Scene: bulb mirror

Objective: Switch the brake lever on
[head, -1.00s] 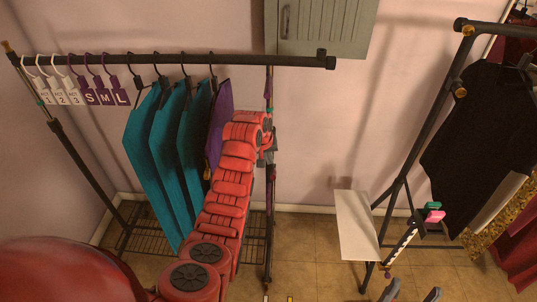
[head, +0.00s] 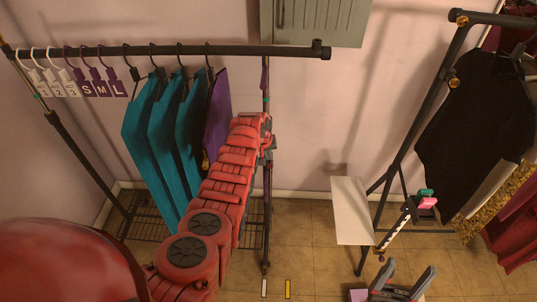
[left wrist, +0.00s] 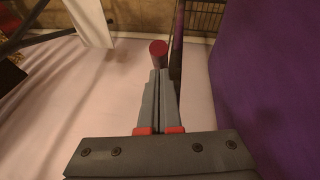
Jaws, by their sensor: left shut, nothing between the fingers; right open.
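A dark red round-ended knob (left wrist: 158,48) shows just beyond my left fingertips in the left wrist view, beside a dark upright post (left wrist: 177,45). It may be the brake lever; I cannot tell for sure, and I cannot make it out in the head view. My left gripper (head: 271,144) is at the right-end post of the clothes rack, and its fingers (left wrist: 160,82) are shut and empty. They point at the knob; whether they touch it is unclear. My right gripper (head: 407,270) is open and empty at the bottom of the head view.
The clothes rack (head: 220,49) holds teal garments (head: 150,140), a purple one (head: 216,115) and several size tags. A white panel (head: 352,210) and a second rack (head: 425,115) with a black garment (head: 470,120) stand at right. Tiled floor lies between.

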